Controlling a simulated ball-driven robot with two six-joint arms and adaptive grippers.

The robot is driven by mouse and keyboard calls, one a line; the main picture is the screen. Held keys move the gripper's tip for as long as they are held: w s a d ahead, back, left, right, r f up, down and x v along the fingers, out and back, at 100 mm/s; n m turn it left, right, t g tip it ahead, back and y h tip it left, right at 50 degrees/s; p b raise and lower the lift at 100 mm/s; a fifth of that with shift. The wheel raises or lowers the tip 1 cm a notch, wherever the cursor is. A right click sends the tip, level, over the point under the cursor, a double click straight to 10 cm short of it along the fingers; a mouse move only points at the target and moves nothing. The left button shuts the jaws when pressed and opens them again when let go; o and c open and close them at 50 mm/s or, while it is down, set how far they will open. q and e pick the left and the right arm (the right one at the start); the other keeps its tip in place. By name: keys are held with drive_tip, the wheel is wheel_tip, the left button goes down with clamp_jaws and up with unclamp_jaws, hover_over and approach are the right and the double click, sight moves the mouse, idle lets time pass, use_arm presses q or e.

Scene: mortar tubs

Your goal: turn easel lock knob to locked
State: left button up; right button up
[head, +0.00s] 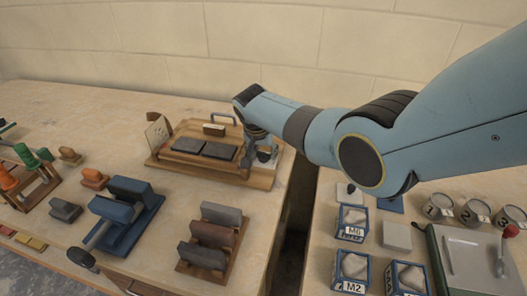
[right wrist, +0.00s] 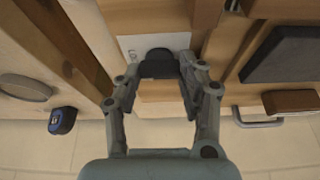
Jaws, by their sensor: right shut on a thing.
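The wooden easel (head: 215,172) lies on the table at the back, with two dark slabs on it. In the right wrist view a dark lock knob (right wrist: 158,62) sits in front of a pale marked plate (right wrist: 133,46) on the wood. My right gripper (head: 256,160) reaches down at the easel's right end. In the right wrist view its two fingers (right wrist: 160,76) are on either side of the knob and shut on it. The gripper covers much of the knob in the head view, and I cannot read its setting. My left gripper is not in view.
A blue vise-like block (head: 128,196) and a wooden rack of coloured blocks (head: 207,262) stand in front of the easel. A dark gap (head: 298,205) separates the tables. Labelled boxes (head: 352,222) and several tins (head: 438,207) stand on the right table.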

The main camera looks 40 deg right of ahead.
drive_tip(key=o, duration=1.2)
drive_tip(key=shift+c, duration=0.2)
drive_tip(key=shift+a+r, duration=0.1)
drive_tip(key=shift+r, duration=0.05)
drive_tip(key=shift+r, duration=0.2)
drive_tip(key=v, duration=0.7)
drive_tip(key=shift+s, duration=0.2)
